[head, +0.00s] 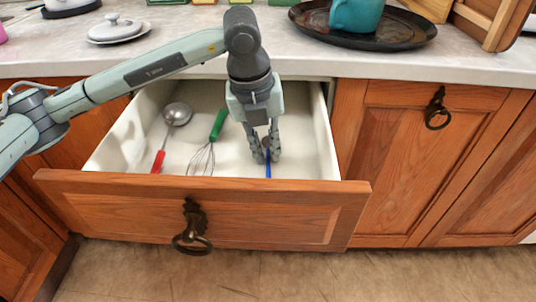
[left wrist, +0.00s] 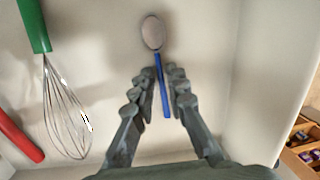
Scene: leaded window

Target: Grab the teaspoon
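The teaspoon (left wrist: 152,34) has a metal bowl and a blue handle, and lies on the floor of the open drawer (head: 305,130). In the head view only its blue handle (head: 268,170) shows clearly, below my left gripper (head: 267,157). In the left wrist view my left gripper (left wrist: 164,75) is open, with its two fingers apart on either side of the handle. I cannot tell whether the fingers touch the teaspoon. My right gripper is not in view.
A ladle with a red handle (head: 158,161) and a whisk with a green handle (head: 219,124) lie left of the teaspoon in the drawer. The drawer's front panel (head: 120,208) and side walls surround them. A dark tray (head: 400,36) stands on the counter above.

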